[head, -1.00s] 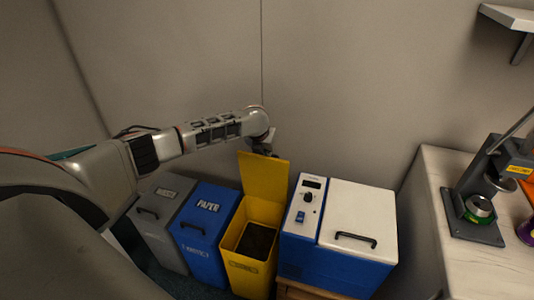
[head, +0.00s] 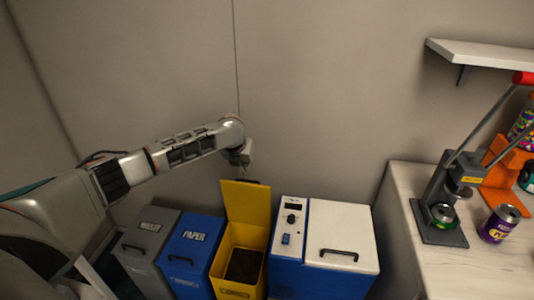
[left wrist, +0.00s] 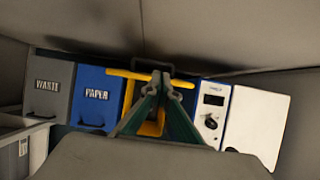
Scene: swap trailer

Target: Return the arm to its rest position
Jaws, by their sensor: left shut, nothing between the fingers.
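My left arm comes in from the left in the head view. Its gripper (head: 244,176) hangs at the wrist, just above the raised lid of the yellow bin (head: 240,285), and is mostly hidden there. In the left wrist view the green-sided fingers (left wrist: 160,82) are together and empty, in front of the yellow bin (left wrist: 128,98). The open bin has dark contents or a dark inside. My right gripper is not in view.
A grey WASTE bin (head: 150,245) and a blue PAPER bin (head: 190,250) stand shut to the left. A blue-and-white machine (head: 342,235) stands right of the yellow bin. A bench (head: 400,210) at right holds a lever press (head: 440,200) and a purple can (head: 500,223).

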